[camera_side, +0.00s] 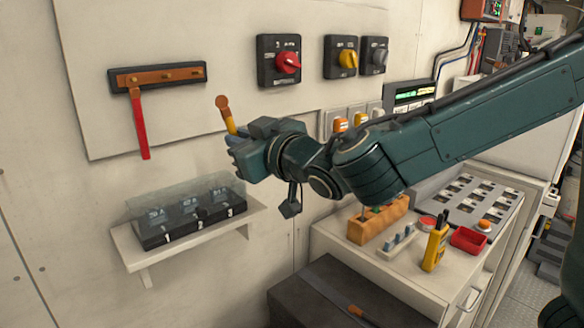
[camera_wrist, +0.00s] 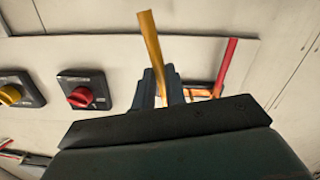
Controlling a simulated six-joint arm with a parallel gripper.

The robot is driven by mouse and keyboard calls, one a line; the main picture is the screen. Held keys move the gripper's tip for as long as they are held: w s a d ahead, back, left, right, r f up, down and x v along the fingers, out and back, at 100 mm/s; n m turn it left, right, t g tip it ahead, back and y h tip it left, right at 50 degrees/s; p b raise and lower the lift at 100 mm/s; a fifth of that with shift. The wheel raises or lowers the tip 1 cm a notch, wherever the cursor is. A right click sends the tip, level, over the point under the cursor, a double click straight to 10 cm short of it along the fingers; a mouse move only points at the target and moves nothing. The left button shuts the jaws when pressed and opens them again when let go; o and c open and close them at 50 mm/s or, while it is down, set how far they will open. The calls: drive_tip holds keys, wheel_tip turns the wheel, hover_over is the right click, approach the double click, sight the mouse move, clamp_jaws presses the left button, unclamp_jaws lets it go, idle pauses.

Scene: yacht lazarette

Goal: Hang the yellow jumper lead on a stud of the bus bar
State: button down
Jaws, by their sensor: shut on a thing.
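The yellow jumper lead (camera_side: 230,125) stands up from my gripper (camera_side: 236,146), its copper ring lug at the top, tilted slightly left. My gripper is shut on it, in front of the wall and below right of the bus bar. The bus bar (camera_side: 188,75) is a copper strip with studs on a black base, fixed to the wall panel. The lead is apart from it in the side view. In the wrist view the yellow lead (camera_wrist: 150,42) rises from between my gripper's fingers (camera_wrist: 165,88); its lower part is hidden. The bus bar (camera_wrist: 200,93) is mostly hidden there.
A red lead (camera_side: 140,125) hangs from the bar's left stud; it also shows in the wrist view (camera_wrist: 227,65). Red (camera_side: 288,62) and yellow (camera_side: 347,58) rotary switches stick out at the right. A shelf (camera_side: 133,250) with black fuse boxes and a clear cover lies below.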

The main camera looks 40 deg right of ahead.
drive_tip(key=shift+t, duration=0.4)
wheel_tip(320, 180, up, 5)
drive_tip(key=shift+a, duration=0.15)
drive_tip(key=shift+w, duration=0.3)
drive_tip(key=w+f, duration=0.1)
drive_tip(key=w, duration=0.6)
drive_tip(key=shift+w, duration=0.25)
idle(1.1)
drive_tip(key=shift+w, duration=0.15)
idle(0.6)
drive_tip(key=c, duration=1.4)
unclamp_jaws()
drive_tip(key=shift+o, duration=0.2)
